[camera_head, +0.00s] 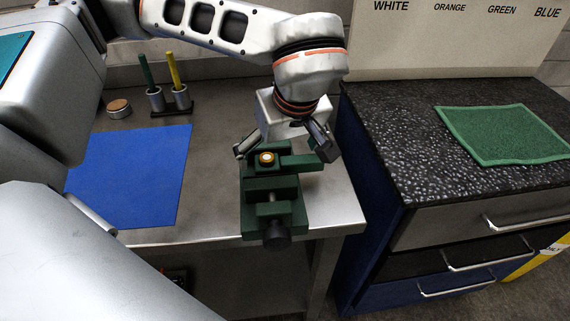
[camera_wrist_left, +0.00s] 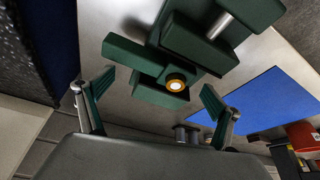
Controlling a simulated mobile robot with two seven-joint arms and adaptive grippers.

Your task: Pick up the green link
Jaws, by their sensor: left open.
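A green vise (camera_head: 272,219) stands at the front right of the metal table. A green bar (camera_head: 302,162) sticks out to the right at its top, beside a round brass-coloured piece with a pale centre (camera_head: 267,158). The bar (camera_wrist_left: 134,54) and the round piece (camera_wrist_left: 175,84) also show in the left wrist view. I cannot tell for sure which green part is the link. My left gripper (camera_head: 285,148) is open at the far side of the vise top, its fingers (camera_wrist_left: 157,88) apart on either side with nothing held. My right gripper is not in view.
A blue mat (camera_head: 133,175) lies left of the vise. Behind it are a holder (camera_head: 173,108) with a green and a yellow stick, and a round wooden-topped piece (camera_head: 118,108). A speckled counter (camera_head: 410,140) with a green mat (camera_head: 503,134) stands to the right, over drawers.

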